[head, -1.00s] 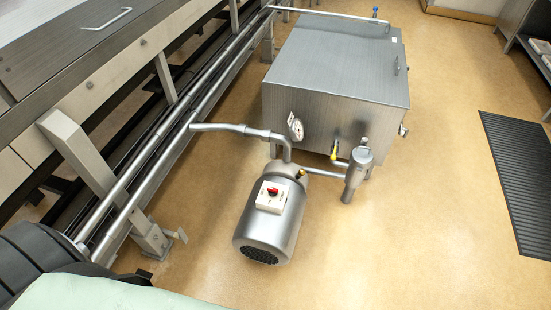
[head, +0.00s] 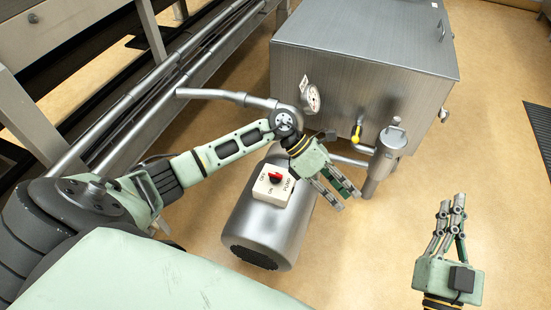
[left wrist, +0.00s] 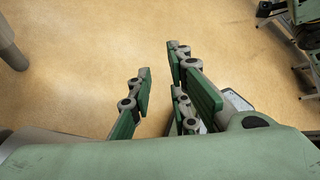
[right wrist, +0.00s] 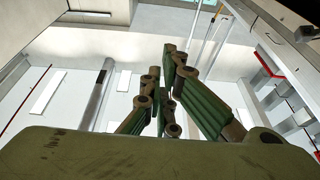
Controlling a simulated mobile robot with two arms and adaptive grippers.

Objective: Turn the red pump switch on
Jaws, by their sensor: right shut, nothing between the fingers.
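The red pump switch (head: 275,177) is a knob on a white box (head: 271,190) on top of the steel pump motor (head: 262,225). The box carries printed OFF, ON and PUMP labels; I cannot tell which label the knob points at. My left gripper (head: 348,200) is just right of the box in the head view, fingers apart and empty. The left wrist view shows its fingers (left wrist: 158,62) over the floor, with no switch in sight. My right gripper (head: 452,200) is off to the right, shut and empty; its fingers (right wrist: 160,62) point upward in the right wrist view.
Open floor (head: 480,150) lies at right.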

